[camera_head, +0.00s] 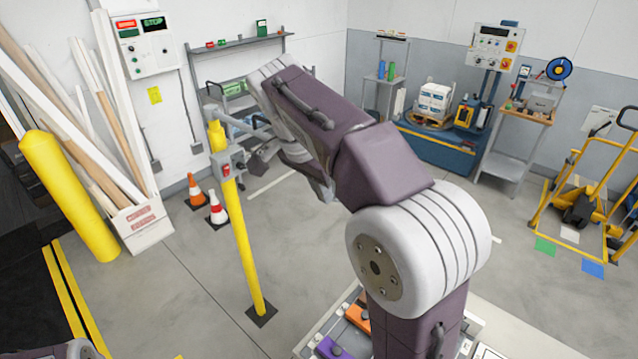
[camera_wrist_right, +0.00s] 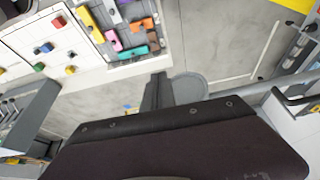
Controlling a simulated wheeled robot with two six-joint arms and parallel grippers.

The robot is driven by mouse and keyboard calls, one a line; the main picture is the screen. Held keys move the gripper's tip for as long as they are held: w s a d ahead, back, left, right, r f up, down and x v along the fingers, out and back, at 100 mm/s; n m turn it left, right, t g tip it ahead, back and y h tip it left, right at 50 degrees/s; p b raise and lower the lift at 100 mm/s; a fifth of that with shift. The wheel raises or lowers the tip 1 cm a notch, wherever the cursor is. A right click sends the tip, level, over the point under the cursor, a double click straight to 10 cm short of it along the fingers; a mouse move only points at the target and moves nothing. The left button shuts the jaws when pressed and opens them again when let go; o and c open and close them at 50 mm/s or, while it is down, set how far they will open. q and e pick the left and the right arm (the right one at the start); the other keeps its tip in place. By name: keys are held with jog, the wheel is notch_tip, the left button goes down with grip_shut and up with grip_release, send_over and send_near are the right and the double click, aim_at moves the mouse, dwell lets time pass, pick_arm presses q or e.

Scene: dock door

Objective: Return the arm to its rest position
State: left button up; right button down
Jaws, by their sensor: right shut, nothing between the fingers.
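My right arm (camera_head: 385,170) rises from the lower right of the head view and reaches up and left, bent at its large pale joint. My right gripper (camera_head: 257,163) is small and dark below the forearm's far end, partly hidden by the arm. It is shut and empty. It appears just right of the grey box with a red switch (camera_head: 228,163) on the yellow post (camera_head: 243,230); I cannot tell whether they touch. In the wrist view the shut fingers (camera_wrist_right: 158,90) point up over the floor. My left gripper is out of view.
A tray with coloured pieces (camera_wrist_right: 108,72) shows upper left in the wrist view. Traffic cones (camera_head: 217,208) stand behind the post. A thick yellow bollard (camera_head: 68,195) and leaning boards are at left. A yellow pallet truck (camera_head: 590,190) stands at right.

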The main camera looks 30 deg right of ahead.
jog(key=s+a+f+n+y+b, duration=0.1)
jog(key=s+a+f+n+b, duration=0.1)
jog(key=f, duration=1.1)
jog(key=s+a+f+n+y+b, duration=0.1)
jog(key=s+a+f+n+b, duration=0.2)
jog(key=f, duration=1)
jog(key=s+a+f+n+y+b, duration=0.2)
jog(key=s+f+n+b, duration=0.3)
jog(key=f, duration=0.8)
jog(key=a+n+b, duration=0.1)
jog(key=n+b, duration=0.1)
jog(key=n, duration=0.2)
jog(key=shift+a, duration=0.25)
